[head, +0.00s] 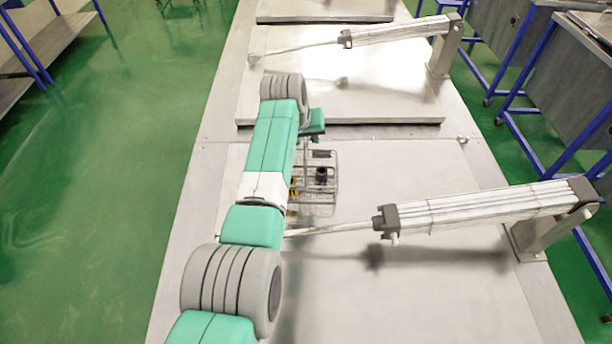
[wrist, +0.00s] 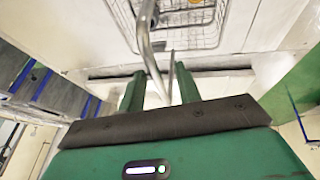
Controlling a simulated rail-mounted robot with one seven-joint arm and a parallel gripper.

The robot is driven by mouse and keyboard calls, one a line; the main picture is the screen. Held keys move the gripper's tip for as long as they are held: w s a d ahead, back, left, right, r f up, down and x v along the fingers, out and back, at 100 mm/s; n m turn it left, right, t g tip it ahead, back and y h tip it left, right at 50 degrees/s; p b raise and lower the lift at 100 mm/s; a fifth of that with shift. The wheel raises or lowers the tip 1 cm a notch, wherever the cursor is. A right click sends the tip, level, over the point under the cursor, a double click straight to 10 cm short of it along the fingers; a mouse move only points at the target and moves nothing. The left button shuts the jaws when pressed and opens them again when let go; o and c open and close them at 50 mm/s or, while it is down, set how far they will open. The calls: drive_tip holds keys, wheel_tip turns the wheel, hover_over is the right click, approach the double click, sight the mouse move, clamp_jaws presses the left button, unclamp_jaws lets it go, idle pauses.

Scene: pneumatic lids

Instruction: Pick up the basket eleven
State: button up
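The wire basket (head: 330,196) stands on or just over the pale metal surface, partly hidden behind my arm in the head view. It holds a dark cylindrical item (head: 321,175). The wire basket also shows at the top of the wrist view (wrist: 208,42), beyond my fingertips. My gripper (wrist: 160,72) has its two green fingers apart. A curved metal bar (wrist: 146,38), which looks like a handle, passes between or in front of the fingers; I cannot tell if they touch it. In the head view my fingers are mostly hidden. No label with a number is readable.
A near pneumatic cylinder (head: 480,207) reaches across the near lid from the right, its rod passing behind my arm. A far cylinder (head: 400,30) spans the far lid (head: 350,95). Blue-framed tables (head: 540,50) stand right. Green floor (head: 90,200) is open at left.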

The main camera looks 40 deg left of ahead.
drive_tip(key=shift+f, duration=0.25)
clamp_jaws()
drive_tip(key=shift+r, duration=0.1)
drive_tip(key=shift+r, duration=0.1)
